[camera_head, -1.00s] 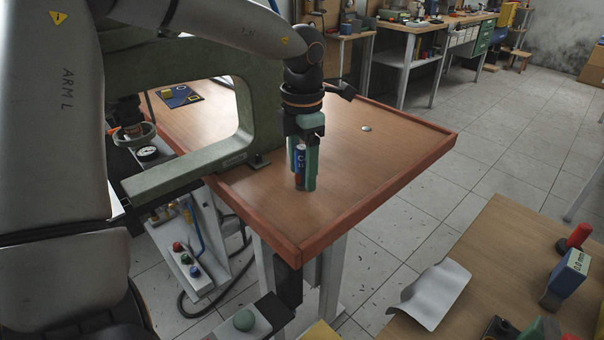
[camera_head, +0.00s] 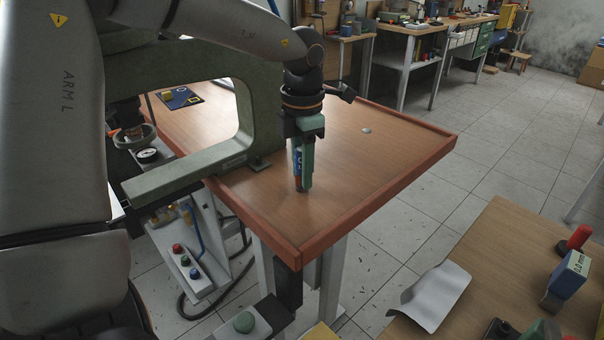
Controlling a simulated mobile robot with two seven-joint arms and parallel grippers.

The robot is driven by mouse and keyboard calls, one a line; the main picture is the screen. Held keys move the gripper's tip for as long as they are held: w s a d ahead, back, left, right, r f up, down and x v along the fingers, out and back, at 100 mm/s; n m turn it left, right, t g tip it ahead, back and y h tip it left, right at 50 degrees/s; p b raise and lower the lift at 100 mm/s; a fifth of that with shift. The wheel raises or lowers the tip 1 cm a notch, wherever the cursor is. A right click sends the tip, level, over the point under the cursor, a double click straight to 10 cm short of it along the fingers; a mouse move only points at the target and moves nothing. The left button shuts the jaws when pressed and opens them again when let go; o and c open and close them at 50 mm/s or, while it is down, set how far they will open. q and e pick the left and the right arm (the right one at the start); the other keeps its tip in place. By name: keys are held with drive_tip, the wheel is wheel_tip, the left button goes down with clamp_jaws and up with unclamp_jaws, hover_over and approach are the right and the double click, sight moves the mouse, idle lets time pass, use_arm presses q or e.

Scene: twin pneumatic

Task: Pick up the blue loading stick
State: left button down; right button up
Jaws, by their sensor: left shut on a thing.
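I cannot tell whether the stick's lower end touches the tabletop. My right gripper is not in view.
The wooden table (camera_head: 345,160) has a raised reddish rim. A green press frame (camera_head: 190,170) stands left of my gripper. A small pale disc (camera_head: 367,130) lies to the right. Another table at lower right holds a blue-and-white block (camera_head: 569,274) and a paper sheet (camera_head: 430,296).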

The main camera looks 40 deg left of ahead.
use_arm(q)
drive_tip(key=shift+r, duration=0.1)
wheel_tip(320, 180, up, 10)
drive_tip(key=shift+f+p, duration=0.1)
drive_tip(key=shift+p, duration=0.8)
drive_tip(key=c, duration=1.2)
unclamp_jaws()
clamp_jaws()
